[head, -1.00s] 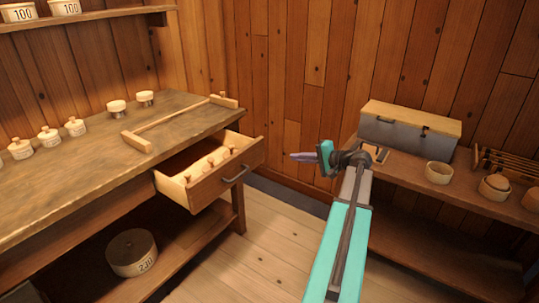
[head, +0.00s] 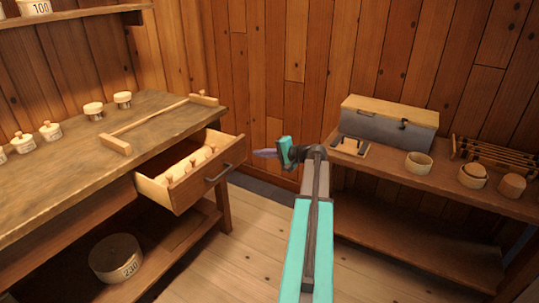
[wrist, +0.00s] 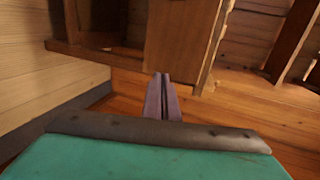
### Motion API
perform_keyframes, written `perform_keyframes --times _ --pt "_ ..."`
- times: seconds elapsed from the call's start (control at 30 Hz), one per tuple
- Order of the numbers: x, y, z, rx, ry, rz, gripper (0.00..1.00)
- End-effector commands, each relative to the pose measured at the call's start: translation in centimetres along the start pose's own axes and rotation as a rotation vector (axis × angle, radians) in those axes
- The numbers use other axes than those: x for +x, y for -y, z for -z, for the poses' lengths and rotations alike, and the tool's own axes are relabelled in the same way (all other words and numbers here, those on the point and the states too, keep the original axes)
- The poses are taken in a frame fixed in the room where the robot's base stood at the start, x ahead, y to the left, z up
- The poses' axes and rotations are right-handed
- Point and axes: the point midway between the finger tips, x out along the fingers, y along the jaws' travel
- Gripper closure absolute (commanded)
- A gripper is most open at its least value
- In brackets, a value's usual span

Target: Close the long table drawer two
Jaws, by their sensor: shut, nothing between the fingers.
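The long table's drawer (head: 205,187) stands pulled out, with a dark handle (head: 218,173) on its wooden front. Several pale turned spools (head: 190,165) lie inside it. My gripper (head: 262,153) is shut and empty, just right of the drawer's far front corner, its purple fingers pointing left; no contact shows in the head view. In the wrist view the shut fingers (wrist: 162,95) show at the centre, below a wooden panel (wrist: 180,38) that seems to be part of the drawer. I cannot tell how near they are to it.
The long table (head: 60,160) bears a wooden rail (head: 160,122) and several small pots. A round weight (head: 115,258) sits on its lower shelf. At right, a side bench (head: 450,195) bears a grey box (head: 390,128), a bowl (head: 418,164) and a rack. Floor between is clear.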

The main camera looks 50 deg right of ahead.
Motion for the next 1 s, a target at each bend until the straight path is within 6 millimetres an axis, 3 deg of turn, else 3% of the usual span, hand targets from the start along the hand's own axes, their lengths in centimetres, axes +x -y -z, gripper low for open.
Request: perform_keyframes --times 0.33,1.0 --pt "3.9 1.0 0.1 0.000 0.000 0.000 1.00" --pt "5.0 1.4 0.0 -0.001 0.001 0.000 1.00"
